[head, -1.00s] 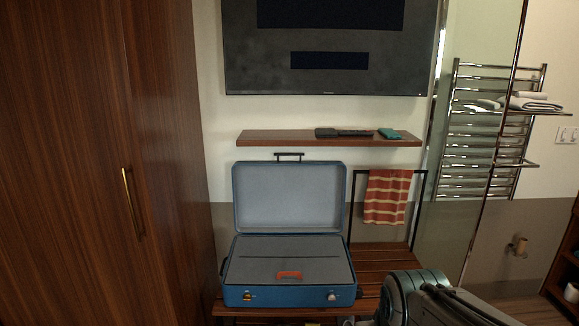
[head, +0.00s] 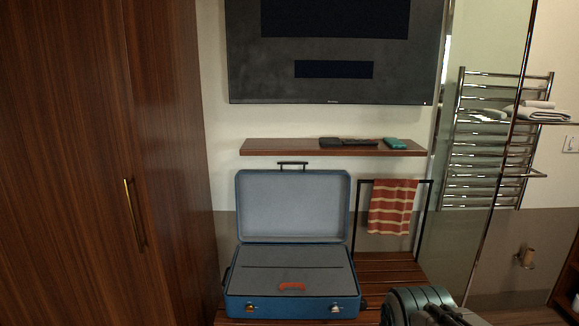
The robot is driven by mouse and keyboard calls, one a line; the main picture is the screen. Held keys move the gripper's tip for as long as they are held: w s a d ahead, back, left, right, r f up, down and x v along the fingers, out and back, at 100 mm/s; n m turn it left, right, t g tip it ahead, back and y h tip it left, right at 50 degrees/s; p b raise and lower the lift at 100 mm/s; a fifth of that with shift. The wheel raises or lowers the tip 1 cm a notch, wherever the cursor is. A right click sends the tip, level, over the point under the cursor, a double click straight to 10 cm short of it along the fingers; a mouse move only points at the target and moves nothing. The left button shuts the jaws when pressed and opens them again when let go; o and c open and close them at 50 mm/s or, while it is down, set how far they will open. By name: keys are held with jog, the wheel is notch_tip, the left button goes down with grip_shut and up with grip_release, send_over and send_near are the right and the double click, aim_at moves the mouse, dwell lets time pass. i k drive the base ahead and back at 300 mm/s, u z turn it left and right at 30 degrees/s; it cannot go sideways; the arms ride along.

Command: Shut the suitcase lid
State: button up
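The blue suitcase (head: 290,308) stands on a slatted wooden bench, its front facing me. Its lid (head: 292,208) is open and upright, leaning near the wall, with a grey lining and a black handle (head: 293,164) on its top edge. The base has a grey inner panel and two latches on the front. A small orange-red item (head: 292,287) lies on the panel near the front. Part of my arm shows at the bottom right, right of the suitcase. My gripper is not visible.
A wooden shelf (head: 330,147) with dark items and a teal item (head: 395,143) is above the lid, below a television (head: 330,60). A striped towel (head: 391,207) hangs on a rack at right. A wooden wardrobe (head: 80,170) stands close on the left. The bench's right part (head: 395,268) is bare.

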aim_at(281, 205)
jog(key=u, duration=0.5)
jog(key=i, duration=1.8)
jog(key=z, duration=0.55)
